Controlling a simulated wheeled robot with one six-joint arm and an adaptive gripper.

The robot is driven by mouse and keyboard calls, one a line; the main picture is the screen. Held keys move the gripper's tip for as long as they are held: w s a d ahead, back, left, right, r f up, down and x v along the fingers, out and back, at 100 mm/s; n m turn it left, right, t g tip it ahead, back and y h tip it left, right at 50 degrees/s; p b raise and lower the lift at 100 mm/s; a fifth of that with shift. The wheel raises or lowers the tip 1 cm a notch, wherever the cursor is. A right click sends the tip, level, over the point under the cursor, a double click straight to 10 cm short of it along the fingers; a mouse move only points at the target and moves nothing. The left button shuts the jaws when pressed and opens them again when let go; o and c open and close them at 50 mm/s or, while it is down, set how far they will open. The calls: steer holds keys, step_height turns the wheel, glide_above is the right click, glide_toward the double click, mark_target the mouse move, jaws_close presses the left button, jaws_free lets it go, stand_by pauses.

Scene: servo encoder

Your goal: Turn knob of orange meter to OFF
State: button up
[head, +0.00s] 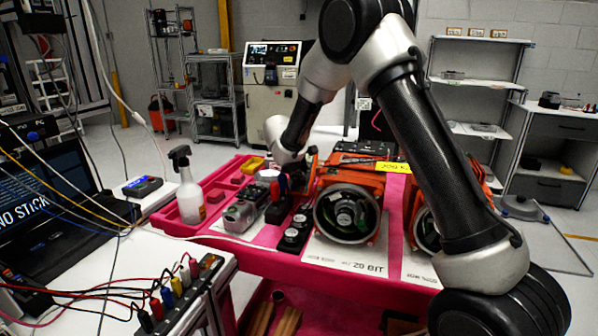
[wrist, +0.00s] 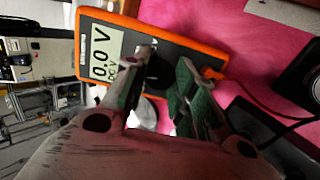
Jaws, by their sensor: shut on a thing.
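The orange meter (wrist: 180,42) lies tilted across the top of the wrist view, with a dark face and an orange rim. Its display (wrist: 101,56) reads 0.0 V DC. My gripper (wrist: 164,80) reaches onto the meter's face, with one finger on each side of the dark knob (wrist: 158,68), and is shut on it. The fingers cover much of the knob, so its pointer and the dial marks cannot be read. In the head view my gripper (head: 284,183) is low over the pink table, and the meter is mostly hidden there.
The pink table (head: 270,262) holds a spray bottle (head: 189,190), a grey device (head: 243,214), black knobbed parts (head: 293,234) and orange-framed round units (head: 347,213) close to my gripper. A red lead (wrist: 255,98) runs from the meter.

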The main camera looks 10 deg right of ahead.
steer(key=o, duration=1)
steer(key=shift+o, duration=0.2)
steer(key=v, duration=1.2)
